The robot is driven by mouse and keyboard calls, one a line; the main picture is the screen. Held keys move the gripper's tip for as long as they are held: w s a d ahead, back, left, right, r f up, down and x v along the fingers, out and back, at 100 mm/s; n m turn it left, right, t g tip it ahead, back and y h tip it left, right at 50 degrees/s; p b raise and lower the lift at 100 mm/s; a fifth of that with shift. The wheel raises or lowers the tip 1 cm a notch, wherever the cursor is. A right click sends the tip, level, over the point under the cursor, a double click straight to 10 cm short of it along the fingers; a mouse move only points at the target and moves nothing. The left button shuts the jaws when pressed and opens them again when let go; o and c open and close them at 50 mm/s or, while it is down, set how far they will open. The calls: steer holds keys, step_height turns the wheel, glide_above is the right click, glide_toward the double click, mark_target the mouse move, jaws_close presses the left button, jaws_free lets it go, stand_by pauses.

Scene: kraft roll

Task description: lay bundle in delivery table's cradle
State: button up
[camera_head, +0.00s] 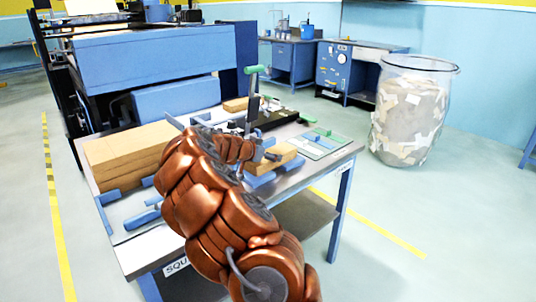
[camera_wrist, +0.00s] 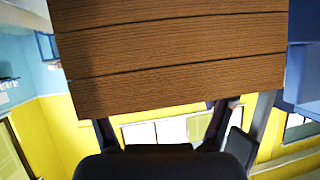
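A brown kraft bundle (camera_head: 284,153) shows at the right part of the delivery table (camera_head: 140,257), just beyond my gripper (camera_head: 268,156). Blue supports, seemingly the cradle (camera_head: 262,180), show just below it. Whether the bundle rests on them or hangs slightly above, I cannot tell. In the wrist view the bundle (camera_wrist: 175,60) fills the upper middle, with dark seams across it. My gripper's dark fingers (camera_wrist: 162,128) reach to its lower edge on both sides and seem closed on it. The fingertips are hidden behind the bundle. My arm covers part of the table.
A long kraft stack (camera_head: 130,150) lies on the table's left side. A green-topped upright handle (camera_head: 256,70) stands close behind my gripper. A green and blue panel (camera_head: 320,143) lies at the right. A blue machine (camera_head: 150,58) stands behind; a clear bin (camera_head: 410,110) stands on the floor at right.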

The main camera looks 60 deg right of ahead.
steer(key=o, duration=0.3)
steer(key=shift+o, duration=0.2)
steer(key=shift+r, duration=0.1)
steer(key=v, duration=1.2)
steer(key=shift+b, duration=0.35)
steer(key=shift+a, duration=0.1)
